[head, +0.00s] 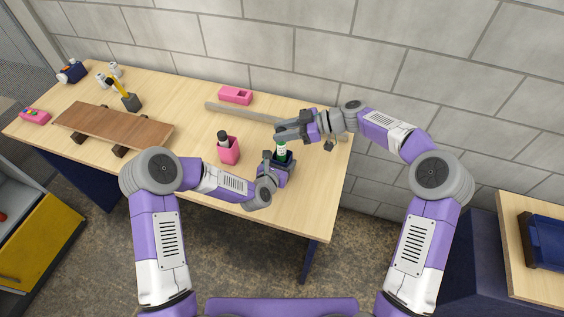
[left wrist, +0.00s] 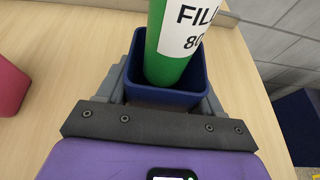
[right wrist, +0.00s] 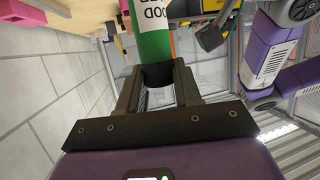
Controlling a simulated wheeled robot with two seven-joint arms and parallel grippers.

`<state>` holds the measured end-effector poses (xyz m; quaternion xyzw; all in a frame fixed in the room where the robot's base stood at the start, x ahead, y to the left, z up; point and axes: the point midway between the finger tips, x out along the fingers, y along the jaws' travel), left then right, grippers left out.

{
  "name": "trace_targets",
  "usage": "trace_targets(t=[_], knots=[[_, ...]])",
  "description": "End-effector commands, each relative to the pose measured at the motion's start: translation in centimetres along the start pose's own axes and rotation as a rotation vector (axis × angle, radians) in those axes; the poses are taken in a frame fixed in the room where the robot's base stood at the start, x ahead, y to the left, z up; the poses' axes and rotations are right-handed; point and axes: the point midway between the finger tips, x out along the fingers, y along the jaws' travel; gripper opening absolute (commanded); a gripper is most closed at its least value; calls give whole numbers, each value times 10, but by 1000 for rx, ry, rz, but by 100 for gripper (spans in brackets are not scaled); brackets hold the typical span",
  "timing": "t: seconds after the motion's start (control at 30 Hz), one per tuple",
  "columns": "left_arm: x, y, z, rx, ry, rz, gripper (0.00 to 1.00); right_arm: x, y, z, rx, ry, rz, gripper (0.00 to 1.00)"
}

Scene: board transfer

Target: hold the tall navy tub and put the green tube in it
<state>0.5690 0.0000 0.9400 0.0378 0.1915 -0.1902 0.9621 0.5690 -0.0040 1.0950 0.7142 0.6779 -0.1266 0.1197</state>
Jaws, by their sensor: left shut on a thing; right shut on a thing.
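The navy tub (left wrist: 165,97) stands upright between the fingers of my left gripper (head: 279,162), which is shut on it near the table's right front. The green tube (head: 282,151), with a white label, is upright over the tub. My right gripper (head: 283,134) is shut on its dark upper end. In the left wrist view the lower end of the green tube (left wrist: 172,66) shows within the tub's opening; how deep it sits is unclear. The green tube also shows in the right wrist view (right wrist: 153,47) beyond the fingers.
A pink tub (head: 229,155) with a dark-capped bottle stands just left of my left gripper. A pink tray (head: 236,95) and a long grey bar (head: 240,113) lie behind. A brown board (head: 115,127) rests on dark blocks at left. The table's front edge is close.

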Motion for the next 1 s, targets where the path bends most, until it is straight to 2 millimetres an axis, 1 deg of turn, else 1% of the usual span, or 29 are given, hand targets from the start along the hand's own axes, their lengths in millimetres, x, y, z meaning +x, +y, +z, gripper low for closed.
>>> trace_targets(t=[0.33,0.37,0.5,0.53,0.57,0.87,0.97,1.0], knots=[[0,0,0,0,0,0,36,1,0,3,-1,1,0,0],[0,0,0,0,0,0,36,1,0,3,-1,1,0,35],[0,0,0,0,0,0,36,1,0,3,-1,1,0,56],[0,0,0,0,0,0,36,1,0,3,-1,1,0,61],[0,0,0,0,0,0,36,1,0,3,-1,1,0,63],[0,0,0,0,0,0,36,-1,0,4,0,0,1,63],[0,0,0,0,0,0,36,-10,1,4,0,0,4,63],[0,0,0,0,0,0,36,-16,1,4,0,0,4,63]])
